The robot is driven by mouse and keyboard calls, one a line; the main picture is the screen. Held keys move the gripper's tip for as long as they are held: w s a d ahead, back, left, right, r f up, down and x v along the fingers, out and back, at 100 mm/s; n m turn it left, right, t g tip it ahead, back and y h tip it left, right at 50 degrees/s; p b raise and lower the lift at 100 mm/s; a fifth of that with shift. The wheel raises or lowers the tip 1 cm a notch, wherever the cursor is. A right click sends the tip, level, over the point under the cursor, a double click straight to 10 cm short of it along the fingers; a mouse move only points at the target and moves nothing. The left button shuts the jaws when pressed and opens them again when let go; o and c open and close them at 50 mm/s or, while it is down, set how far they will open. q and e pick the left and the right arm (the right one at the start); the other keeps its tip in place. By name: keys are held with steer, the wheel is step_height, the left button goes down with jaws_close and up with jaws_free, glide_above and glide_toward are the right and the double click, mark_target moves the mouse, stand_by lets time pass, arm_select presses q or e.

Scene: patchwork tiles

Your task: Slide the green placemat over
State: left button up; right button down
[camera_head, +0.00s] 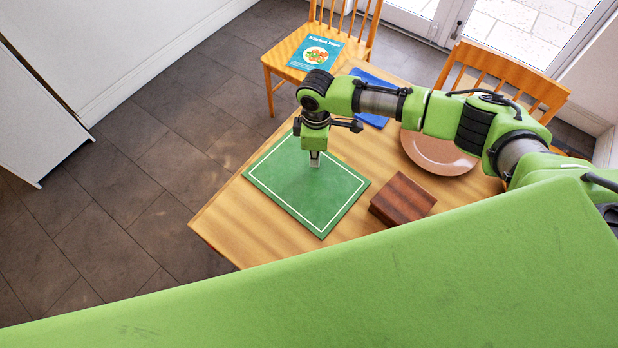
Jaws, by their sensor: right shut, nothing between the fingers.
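The green placemat (310,205) with a thin white border line lies flat near the left corner of the wooden table (228,222). My right gripper (315,160) points straight down over the upper middle of the placemat. Its fingers are shut and empty. The fingertips look at or just above the mat's surface; I cannot tell whether they touch it. The gripper and wrist hide part of the mat's far edge. My left gripper does not show.
A brown wooden box (402,200) sits right of the placemat. A pinkish round plate (438,155) and a blue item (372,119) lie farther back, partly behind my arm. Chairs stand behind the table, one holding a booklet (316,52). Bare tabletop lies left of the mat.

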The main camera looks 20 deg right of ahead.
mark_target(325, 156)
steer(key=shift+f+b, duration=0.45)
steer(key=shift+f, duration=0.55)
stand_by(0.3)
steer(key=shift+w+d, duration=0.75)
steer(key=shift+d, duration=0.25)
steer(key=shift+w+d+f+b, duration=0.15)
steer(key=shift+w+d+b, duration=0.45)
steer(key=shift+d, duration=0.35)
steer(key=shift+w+d+r+p, duration=0.1)
steer(key=shift+w+r+p, duration=0.05)
steer(key=shift+r+p, duration=0.9)
step_height(325, 156, up, 5)
steer(key=p, duration=0.5)
